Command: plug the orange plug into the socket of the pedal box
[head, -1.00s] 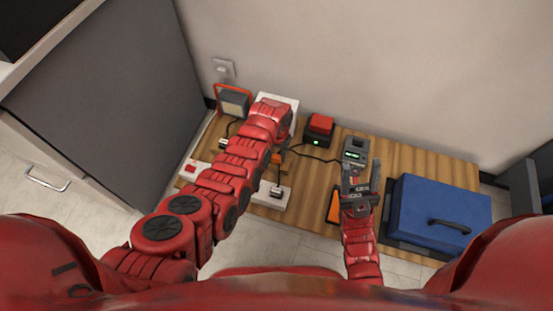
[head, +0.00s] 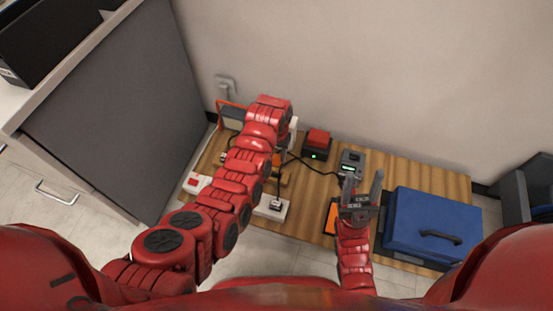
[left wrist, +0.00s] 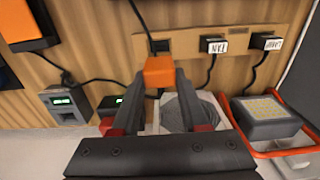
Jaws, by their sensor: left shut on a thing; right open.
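My left gripper (left wrist: 156,88) is shut on the orange plug (left wrist: 159,71), which sits between its fingertips in the left wrist view. Just beyond the plug is a dark socket opening (left wrist: 160,46) in a wooden strip (left wrist: 185,42); I cannot tell whether the plug touches it. Black plugs marked FAN (left wrist: 214,45) and LASER (left wrist: 264,41) sit in the same strip. In the head view my left arm hides the fingers and most of the strip. I cannot tell which box is the pedal box. My right gripper (head: 362,187) is open and empty, near the grey meter.
The grey meter (head: 351,162) and a red-topped black box (head: 318,144) stand near the wall. A white box (head: 271,207) holds a black plug. A blue toolbox (head: 435,228) and an orange-black device (head: 331,216) are at the right. Cables cross the table.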

